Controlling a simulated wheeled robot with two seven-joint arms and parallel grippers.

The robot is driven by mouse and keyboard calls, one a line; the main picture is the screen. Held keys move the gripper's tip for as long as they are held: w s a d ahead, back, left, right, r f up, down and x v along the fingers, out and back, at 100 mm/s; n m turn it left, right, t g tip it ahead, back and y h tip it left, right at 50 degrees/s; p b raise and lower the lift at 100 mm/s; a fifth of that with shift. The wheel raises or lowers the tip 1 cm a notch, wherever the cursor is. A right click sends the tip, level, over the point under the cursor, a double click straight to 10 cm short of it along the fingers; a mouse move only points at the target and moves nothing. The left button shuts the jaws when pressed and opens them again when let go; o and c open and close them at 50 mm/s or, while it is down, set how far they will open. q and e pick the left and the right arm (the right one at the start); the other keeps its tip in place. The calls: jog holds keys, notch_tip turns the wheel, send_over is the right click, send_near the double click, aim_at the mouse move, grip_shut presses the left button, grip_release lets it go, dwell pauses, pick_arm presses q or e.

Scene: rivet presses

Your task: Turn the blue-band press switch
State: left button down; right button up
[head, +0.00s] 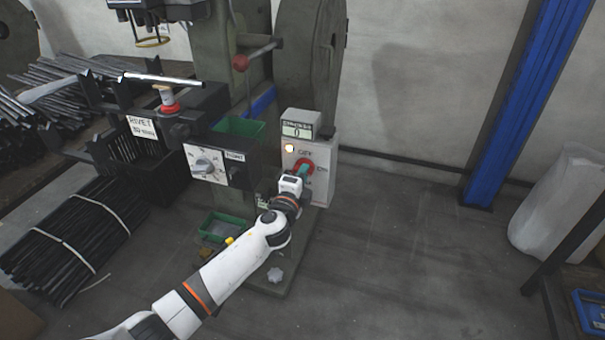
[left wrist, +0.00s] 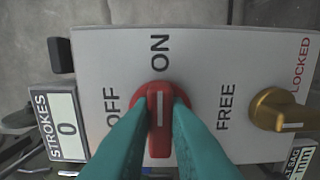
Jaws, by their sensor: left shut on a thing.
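The press switch is a red knob with a white line, which shows in the left wrist view (left wrist: 160,108) on a pale panel (left wrist: 215,60). Its grip and white line run along the ON direction; OFF is printed to the left. In the head view, the red knob (head: 297,166) is on the grey switch box (head: 322,160), partly hidden by my gripper. My left gripper (head: 304,171) is shut on the knob, its teal fingers (left wrist: 160,125) on either side. A blue band (head: 262,104) shows on the press behind. My right gripper is not in view.
A STROKES counter (left wrist: 66,127) reads 0. A brass knob (left wrist: 272,110) sits between FREE and LOCKED. A black control box (head: 218,166) and green bin (head: 238,130) stand left.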

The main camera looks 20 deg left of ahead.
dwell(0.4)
pick_arm(q)
jog(key=c, duration=1.4)
grip_release()
jog(key=shift+s, duration=0.1)
jog(key=s+p, duration=0.1)
jog(key=s, duration=1.1)
jog(key=shift+a, duration=0.15)
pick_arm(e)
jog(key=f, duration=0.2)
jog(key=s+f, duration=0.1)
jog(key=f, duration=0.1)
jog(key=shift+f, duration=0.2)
